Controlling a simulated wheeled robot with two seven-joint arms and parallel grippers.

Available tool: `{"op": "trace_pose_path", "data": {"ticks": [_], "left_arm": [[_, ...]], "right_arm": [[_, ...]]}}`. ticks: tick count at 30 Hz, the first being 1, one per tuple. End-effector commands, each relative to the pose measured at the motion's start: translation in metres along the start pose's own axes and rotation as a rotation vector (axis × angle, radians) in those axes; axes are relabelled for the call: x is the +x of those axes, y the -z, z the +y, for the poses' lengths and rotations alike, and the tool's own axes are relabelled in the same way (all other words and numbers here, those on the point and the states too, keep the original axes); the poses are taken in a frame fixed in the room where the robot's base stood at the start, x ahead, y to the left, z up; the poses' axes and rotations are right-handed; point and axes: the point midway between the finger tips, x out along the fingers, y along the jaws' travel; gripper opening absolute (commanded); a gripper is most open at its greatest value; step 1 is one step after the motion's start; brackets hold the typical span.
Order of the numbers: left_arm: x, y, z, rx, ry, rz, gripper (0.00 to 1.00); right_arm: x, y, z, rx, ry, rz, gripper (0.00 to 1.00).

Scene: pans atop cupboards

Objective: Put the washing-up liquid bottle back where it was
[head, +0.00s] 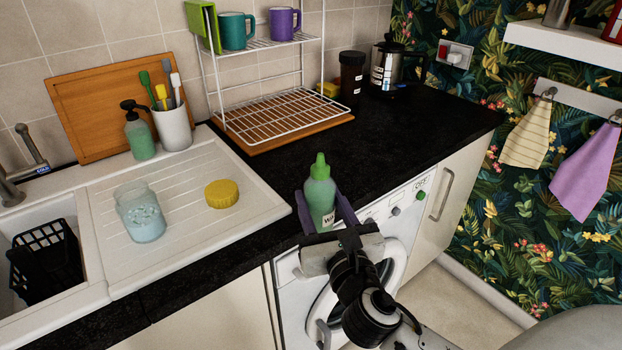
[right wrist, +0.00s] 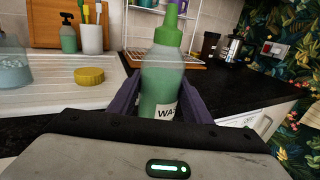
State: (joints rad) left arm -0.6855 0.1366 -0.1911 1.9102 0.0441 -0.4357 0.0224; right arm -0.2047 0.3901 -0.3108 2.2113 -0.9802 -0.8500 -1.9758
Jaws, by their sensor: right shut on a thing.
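The washing-up liquid bottle (head: 319,191) is green and translucent with a bright green cap and a white label. It stands upright between the purple fingers of my right gripper (head: 328,212), at the front edge of the black worktop. The right wrist view also shows the bottle (right wrist: 162,80), with the gripper (right wrist: 160,98) shut on it from both sides. Whether its base touches the worktop is hidden by the gripper. My left gripper is not in view.
A wire rack (head: 270,112) stands behind. The worktop (head: 400,135) is clear between the rack and front edge.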

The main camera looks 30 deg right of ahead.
Motion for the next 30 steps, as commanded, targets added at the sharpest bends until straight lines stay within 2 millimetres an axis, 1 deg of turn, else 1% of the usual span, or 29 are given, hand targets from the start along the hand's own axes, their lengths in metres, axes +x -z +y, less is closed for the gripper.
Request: {"op": "trace_pose_path", "data": {"ticks": [1, 2, 3, 6, 9, 12, 15, 18, 20, 24, 30], "left_arm": [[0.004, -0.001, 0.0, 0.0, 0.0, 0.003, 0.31], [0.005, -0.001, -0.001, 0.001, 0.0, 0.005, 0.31], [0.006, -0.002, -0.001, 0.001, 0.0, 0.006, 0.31], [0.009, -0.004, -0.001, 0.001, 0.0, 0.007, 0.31], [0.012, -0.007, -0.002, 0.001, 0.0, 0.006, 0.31], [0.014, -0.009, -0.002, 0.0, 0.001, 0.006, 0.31], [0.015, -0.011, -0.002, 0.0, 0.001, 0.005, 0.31], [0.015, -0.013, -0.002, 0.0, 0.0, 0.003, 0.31], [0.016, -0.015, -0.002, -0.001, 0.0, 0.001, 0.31], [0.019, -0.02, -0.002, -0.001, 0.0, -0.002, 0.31], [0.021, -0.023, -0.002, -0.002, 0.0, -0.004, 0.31]], "right_arm": [[0.028, -0.009, -0.008, 0.012, 0.061, -0.012, 0.0], [0.042, -0.013, -0.014, 0.012, 0.095, -0.01, 0.0], [0.06, -0.019, -0.02, 0.011, 0.138, -0.008, 0.0], [0.102, -0.034, -0.036, 0.01, 0.237, -0.005, 0.0], [0.137, -0.051, -0.047, 0.008, 0.312, -0.004, 0.0], [0.163, -0.064, -0.053, 0.005, 0.36, -0.002, 0.0], [0.179, -0.075, -0.055, 0.003, 0.386, -0.003, 0.0], [0.188, -0.078, -0.055, 0.001, 0.395, -0.001, 0.0], [0.19, -0.072, -0.055, 0.0, 0.398, 0.001, 0.0], [0.191, -0.048, -0.055, -0.003, 0.399, 0.002, 0.0], [0.191, -0.028, -0.055, -0.002, 0.398, -0.001, 0.0]]}}
